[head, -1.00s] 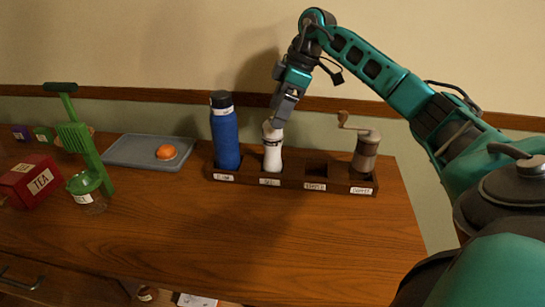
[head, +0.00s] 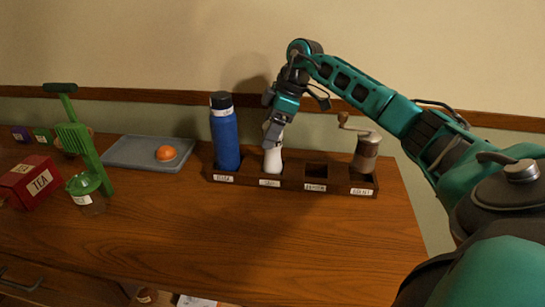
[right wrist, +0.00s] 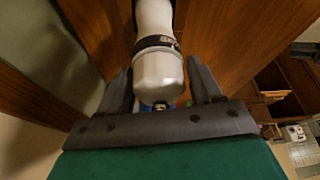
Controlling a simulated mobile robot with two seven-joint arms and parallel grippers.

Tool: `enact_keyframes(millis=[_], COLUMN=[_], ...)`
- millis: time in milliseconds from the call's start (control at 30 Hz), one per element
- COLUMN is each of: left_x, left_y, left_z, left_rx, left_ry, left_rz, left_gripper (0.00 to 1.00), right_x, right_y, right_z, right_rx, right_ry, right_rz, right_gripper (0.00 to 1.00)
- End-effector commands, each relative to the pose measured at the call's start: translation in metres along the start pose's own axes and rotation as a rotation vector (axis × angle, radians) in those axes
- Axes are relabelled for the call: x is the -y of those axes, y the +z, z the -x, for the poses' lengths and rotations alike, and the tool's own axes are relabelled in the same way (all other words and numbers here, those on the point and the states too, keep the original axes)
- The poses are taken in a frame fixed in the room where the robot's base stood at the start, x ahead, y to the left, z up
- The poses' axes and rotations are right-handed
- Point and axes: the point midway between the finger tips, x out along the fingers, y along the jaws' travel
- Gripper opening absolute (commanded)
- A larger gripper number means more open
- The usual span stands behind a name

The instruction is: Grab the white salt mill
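The white salt mill (head: 273,159) stands upright in the second compartment from the left of a dark wooden rack (head: 294,184). My right gripper (head: 272,141) has come down over the mill's top from above. In the right wrist view the white mill (right wrist: 158,72), with a dark band, lies between the two fingers of the gripper (right wrist: 163,85). The fingers stand apart with gaps on both sides of the mill, so the gripper is open around it. My left gripper is not in view.
A blue bottle (head: 225,138) stands close left of the mill. Right of it are an empty compartment (head: 316,171) and a brown grinder (head: 366,152). A grey tray (head: 125,152) with an orange (head: 166,153) lies left. The counter front (head: 230,235) is clear.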

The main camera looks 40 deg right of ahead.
Motion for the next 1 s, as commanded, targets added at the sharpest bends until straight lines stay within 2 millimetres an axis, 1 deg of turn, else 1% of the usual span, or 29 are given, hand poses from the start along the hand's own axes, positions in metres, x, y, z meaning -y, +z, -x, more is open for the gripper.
enact_keyframes(millis=[33, 67, 600, 667, 1000], left_x=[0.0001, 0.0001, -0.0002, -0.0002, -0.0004], left_y=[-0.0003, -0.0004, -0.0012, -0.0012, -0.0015], left_z=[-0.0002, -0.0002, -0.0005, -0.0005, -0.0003], left_rx=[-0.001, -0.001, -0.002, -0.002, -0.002], left_ry=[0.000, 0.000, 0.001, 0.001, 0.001], left_rz=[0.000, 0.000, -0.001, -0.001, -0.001], left_gripper=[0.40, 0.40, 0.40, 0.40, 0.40], right_x=[-0.0001, -0.0001, -0.0001, -0.0001, -0.0004], right_y=[0.0001, 0.0001, 0.0001, 0.0001, -0.0011], right_z=[0.0003, 0.0003, 0.0005, 0.0005, 0.0028], right_rx=[0.000, 0.000, 0.000, 0.000, -0.002], right_ry=[0.000, 0.000, 0.000, 0.000, 0.002], right_rz=[0.000, 0.000, 0.000, 0.000, 0.000], right_gripper=[0.60, 0.57, 0.05, 0.00, 0.00])
